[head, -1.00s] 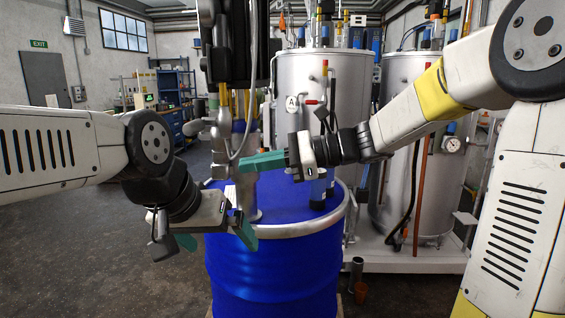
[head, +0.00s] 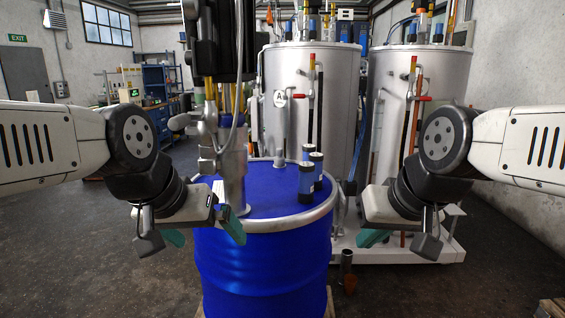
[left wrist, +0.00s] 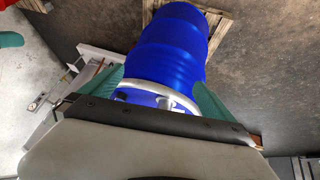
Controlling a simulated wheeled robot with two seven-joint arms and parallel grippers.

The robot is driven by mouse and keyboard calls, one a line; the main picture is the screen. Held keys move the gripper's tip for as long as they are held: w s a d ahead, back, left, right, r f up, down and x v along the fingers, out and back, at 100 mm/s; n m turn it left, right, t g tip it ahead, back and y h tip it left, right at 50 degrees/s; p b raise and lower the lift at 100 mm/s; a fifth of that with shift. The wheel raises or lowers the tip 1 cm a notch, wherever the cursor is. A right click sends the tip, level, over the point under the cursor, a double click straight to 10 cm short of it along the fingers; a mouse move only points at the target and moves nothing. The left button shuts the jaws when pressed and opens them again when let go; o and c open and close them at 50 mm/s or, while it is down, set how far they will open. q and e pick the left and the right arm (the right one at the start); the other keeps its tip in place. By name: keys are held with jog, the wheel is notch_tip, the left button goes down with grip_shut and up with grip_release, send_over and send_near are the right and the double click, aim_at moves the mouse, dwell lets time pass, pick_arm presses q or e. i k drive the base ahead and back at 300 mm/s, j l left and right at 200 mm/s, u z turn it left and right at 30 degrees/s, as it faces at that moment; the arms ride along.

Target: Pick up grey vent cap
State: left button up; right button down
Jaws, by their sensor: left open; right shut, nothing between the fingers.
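A small grey upright fitting (head: 280,158), which looks like the vent cap, stands on the blue drum's lid toward the back. The blue drum (head: 262,262) stands upright with a pale metal ring around its rim. My left gripper (head: 205,234) is open and empty beside the drum's left front edge, apart from the fitting. My right gripper (head: 372,238) is shut and empty, to the right of the drum. In the left wrist view the drum (left wrist: 170,45) shows between the green fingers (left wrist: 155,95), with a grey fitting partly hidden by my gripper body.
Several small blue-and-black cylinders (head: 310,178) stand on the lid's right side. A grey metal nozzle (head: 233,170) with hoses stands at the lid's left. Large steel tanks (head: 312,100) stand behind.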

aim_at(280, 160)
jog(key=i+l+z, duration=0.1)
jog(key=l+z, duration=0.3)
jog(key=i+l+z, duration=0.2)
jog(key=l+z, duration=0.15)
jog(key=l, duration=0.2)
jog(key=i+l+z, duration=0.2)
jog(key=l+z, duration=0.2)
jog(key=i+l+z, duration=0.4)
jog(key=i+l, duration=0.15)
jog(key=i, duration=0.15)
jog(key=i+l+z, duration=0.1)
jog(key=i, duration=0.25)
jog(key=i+u, duration=0.85)
jog(key=u, duration=0.15)
jog(key=i+j+u, duration=0.1)
jog(key=i+u, duration=0.15)
jog(key=u, duration=0.15)
jog(key=i+u, duration=0.25)
jog(key=u, duration=0.2)
jog(key=i+u, duration=0.4)
jog(key=i+j+u, duration=0.15)
jog(key=i, duration=0.2)
jog(key=i+j+u, duration=0.1)
jog(key=i, duration=0.25)
